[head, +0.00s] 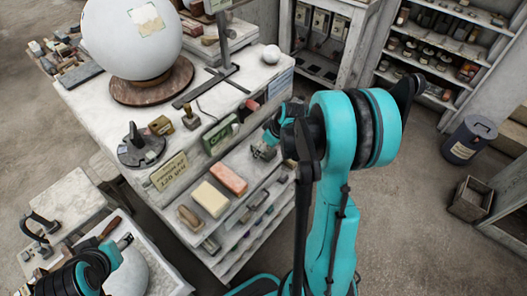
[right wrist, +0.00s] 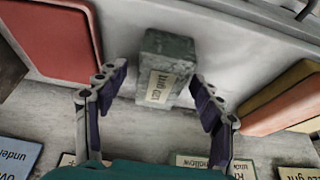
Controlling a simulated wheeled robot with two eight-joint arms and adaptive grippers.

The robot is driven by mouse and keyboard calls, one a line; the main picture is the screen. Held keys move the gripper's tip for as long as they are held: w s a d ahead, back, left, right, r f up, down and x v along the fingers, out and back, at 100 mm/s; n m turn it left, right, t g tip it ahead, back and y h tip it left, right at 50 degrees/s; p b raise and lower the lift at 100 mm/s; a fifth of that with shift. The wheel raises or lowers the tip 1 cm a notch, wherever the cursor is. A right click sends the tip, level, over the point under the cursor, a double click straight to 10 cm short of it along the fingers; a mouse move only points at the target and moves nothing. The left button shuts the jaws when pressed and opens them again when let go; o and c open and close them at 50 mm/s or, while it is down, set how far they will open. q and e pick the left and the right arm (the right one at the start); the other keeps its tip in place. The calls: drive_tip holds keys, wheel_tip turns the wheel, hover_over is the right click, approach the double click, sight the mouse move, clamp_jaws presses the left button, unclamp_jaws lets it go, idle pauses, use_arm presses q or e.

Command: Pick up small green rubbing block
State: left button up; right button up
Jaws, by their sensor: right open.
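The small green block (right wrist: 167,62) is grey-green and rough, with a pale label on its front. It stands on a pale shelf surface in the right wrist view. My right gripper (right wrist: 158,78) is open, its purple-padded fingers on either side of the block. The right fingertip looks close to the block's edge; I cannot tell whether it touches. In the head view my right gripper (head: 264,150) reaches in at the bench's shelf front, and I cannot make out the block there. My left gripper (head: 123,242) is at the lower left, away from the block; its jaws are unclear.
In the right wrist view a red block (right wrist: 55,38) lies left and a yellow-orange block (right wrist: 284,98) right, with label cards along the front. In the head view a large white sphere (head: 130,38) stands on the bench, and cream (head: 210,199) and pink (head: 229,179) blocks lie on the shelf.

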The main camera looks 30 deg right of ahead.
clamp_jaws()
idle(0.3)
drive_tip(key=shift+r, duration=0.5)
drive_tip(key=v, duration=0.1)
drive_tip(key=p+v, duration=0.2)
drive_tip(key=v, duration=0.1)
drive_tip(key=shift+w+r, duration=0.1)
drive_tip(key=shift+w, duration=0.15)
drive_tip(key=s+d+r+p, duration=0.2)
drive_tip(key=s+d+r, duration=0.2)
drive_tip(key=s, duration=0.5)
drive_tip(key=shift+v, duration=1.1)
drive_tip(key=shift+w+d, duration=0.1)
drive_tip(key=shift+d, duration=0.05)
drive_tip(key=c, duration=1)
unclamp_jaws()
drive_tip(key=c, duration=0.3)
